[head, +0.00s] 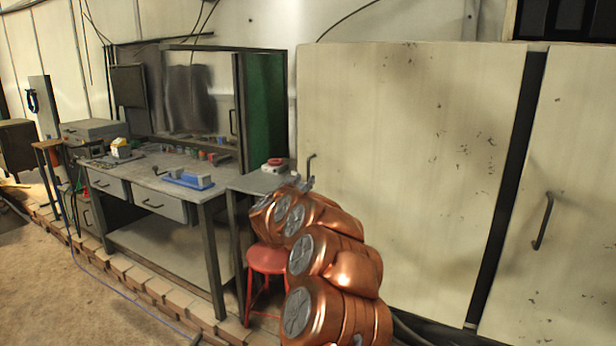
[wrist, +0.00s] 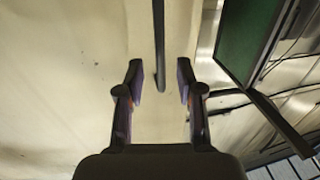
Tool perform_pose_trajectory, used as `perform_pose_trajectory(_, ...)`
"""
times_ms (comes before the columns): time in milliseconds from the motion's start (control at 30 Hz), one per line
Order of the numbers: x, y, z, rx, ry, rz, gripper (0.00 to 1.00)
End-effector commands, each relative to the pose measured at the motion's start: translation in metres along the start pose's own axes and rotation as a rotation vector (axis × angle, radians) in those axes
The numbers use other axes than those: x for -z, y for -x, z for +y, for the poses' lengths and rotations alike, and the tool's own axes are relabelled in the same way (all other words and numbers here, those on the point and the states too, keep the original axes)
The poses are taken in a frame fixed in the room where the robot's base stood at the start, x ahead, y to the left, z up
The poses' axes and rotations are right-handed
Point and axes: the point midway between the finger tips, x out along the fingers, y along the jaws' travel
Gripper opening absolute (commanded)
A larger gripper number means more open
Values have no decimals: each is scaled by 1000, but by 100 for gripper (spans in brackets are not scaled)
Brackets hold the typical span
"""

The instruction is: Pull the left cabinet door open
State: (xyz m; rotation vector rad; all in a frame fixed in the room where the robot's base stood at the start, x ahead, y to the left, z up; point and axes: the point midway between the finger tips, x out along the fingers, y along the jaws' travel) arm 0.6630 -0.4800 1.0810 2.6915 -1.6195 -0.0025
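The left cabinet door (head: 410,150) is a large cream panel with chipped paint, and it looks closed. Its dark bar handle (head: 311,166) is near the left edge. My gripper (head: 303,184) is at that handle, partly hidden behind my copper-coloured arm. In the wrist view, my gripper (wrist: 160,76) is open, with one finger on each side of the handle (wrist: 159,45). The bar's end lies between the fingers, with a visible gap on both sides. The wrist view also shows the pale door surface (wrist: 60,70).
The right cabinet door (head: 575,190) has its own handle (head: 543,220), beyond a dark vertical strip (head: 505,190). A workbench (head: 160,170) with drawers and small items stands left. A red stool (head: 267,262) is beside my arm. Open floor (head: 60,290) lies at front left.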

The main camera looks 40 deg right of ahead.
Motion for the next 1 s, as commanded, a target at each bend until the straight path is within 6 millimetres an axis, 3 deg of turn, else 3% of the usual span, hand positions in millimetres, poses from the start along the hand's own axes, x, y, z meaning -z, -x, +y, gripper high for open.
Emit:
perform_pose_trajectory(433,1,-41,1,-3,-1,2,37)
perform_pose_trajectory(933,0,-48,0,2,-1,0,37)
perform_pose_trajectory(1000,0,-48,0,2,-1,0,29)
